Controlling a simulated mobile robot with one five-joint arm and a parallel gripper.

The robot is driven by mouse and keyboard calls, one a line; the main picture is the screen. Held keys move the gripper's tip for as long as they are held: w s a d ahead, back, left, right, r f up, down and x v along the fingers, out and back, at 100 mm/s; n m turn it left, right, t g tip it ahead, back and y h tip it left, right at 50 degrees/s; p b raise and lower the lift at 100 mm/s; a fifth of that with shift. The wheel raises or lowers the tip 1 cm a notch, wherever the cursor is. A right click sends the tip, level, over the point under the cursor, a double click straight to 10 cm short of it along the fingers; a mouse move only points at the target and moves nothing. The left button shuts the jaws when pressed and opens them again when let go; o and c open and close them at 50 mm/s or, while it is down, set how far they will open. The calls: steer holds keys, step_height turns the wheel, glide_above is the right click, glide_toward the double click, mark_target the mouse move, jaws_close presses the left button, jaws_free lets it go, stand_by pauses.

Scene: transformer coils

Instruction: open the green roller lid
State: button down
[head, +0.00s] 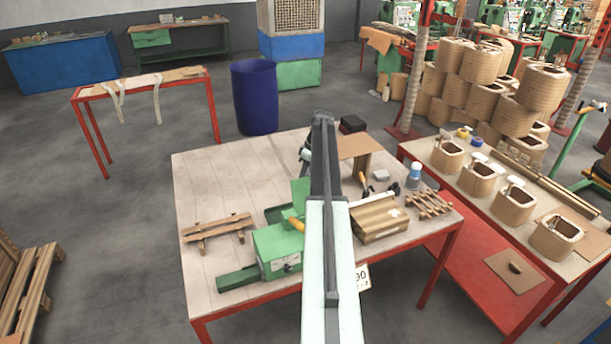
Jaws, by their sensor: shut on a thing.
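A green machine (277,250) stands on the near part of the table, with a small orange handle (296,224) on its right side. A green upright panel (300,190) shows just behind it, partly hidden by my arm. I cannot tell for sure whether this panel is the roller lid, or how far the lid is open. My arm runs from the bottom middle up over the table, beside the machine's right side. My gripper's jaws do not show; they seem hidden behind the arm links. A dark part beside the arm is too unclear to name.
The light wooden tabletop (205,185) is bare at its left. A slatted wooden piece (216,228) lies left of the machine. A ribbed brown block (380,218), a blue-white bottle (414,176) and a wooden rack (430,203) stand right. A red bench (470,196) holds several coils.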

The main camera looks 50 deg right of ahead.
steer(key=c, duration=1.4)
jaws_free()
steer(key=shift+s+d+f+h, duration=0.3)
steer(key=shift+d+f, duration=0.3)
steer(key=shift+d, duration=0.25)
steer(key=shift+c, duration=0.2)
steer(key=shift+o, duration=1.3)
steer(key=shift+d+f, duration=0.2)
steer(key=shift+d, duration=0.05)
steer(key=shift+w+f, duration=0.2)
steer(key=shift+w, duration=0.05)
steer(key=shift+w+a, duration=0.1)
steer(key=shift+a, duration=0.1)
steer(key=shift+w, duration=0.1)
steer(key=shift+d, duration=0.1)
